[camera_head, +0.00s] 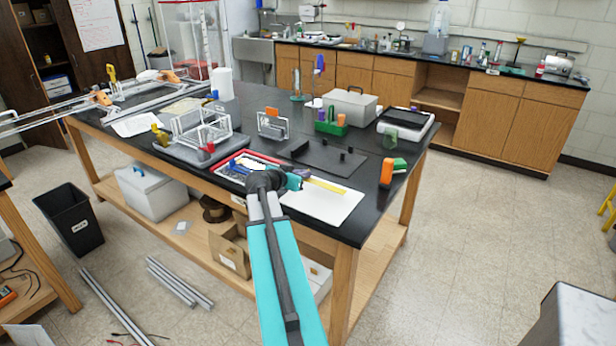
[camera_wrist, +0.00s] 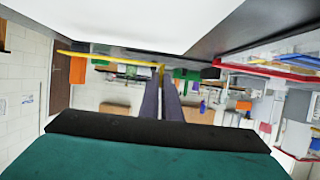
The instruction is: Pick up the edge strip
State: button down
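The yellow edge strip (camera_head: 328,186) is a thin, long bar over the white sheet (camera_head: 325,204) at the front of the black bench. My gripper (camera_head: 296,181) is low over the sheet, at the strip's left end. In the wrist view, which is upside down, the strip (camera_wrist: 105,61) runs out sideways from my two dark fingertips (camera_wrist: 162,82). The fingers stand close together with yellow filling the narrow gap, so they look shut on the strip's end. The strip looks a little clear of the sheet. The exact contact is too small to see.
A red-rimmed tray (camera_head: 236,157) lies left of the sheet. A dark plate with pegs (camera_head: 322,160) lies behind it. An orange and green tool (camera_head: 391,171) stands at the right bench edge. A white wire fixture (camera_head: 203,130) stands further left. Open floor lies to the right.

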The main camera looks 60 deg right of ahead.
jog(key=a+r+b, duration=0.1)
jog(key=a+b, duration=0.2)
jog(key=a, duration=0.9)
jog(key=shift+a, duration=0.35)
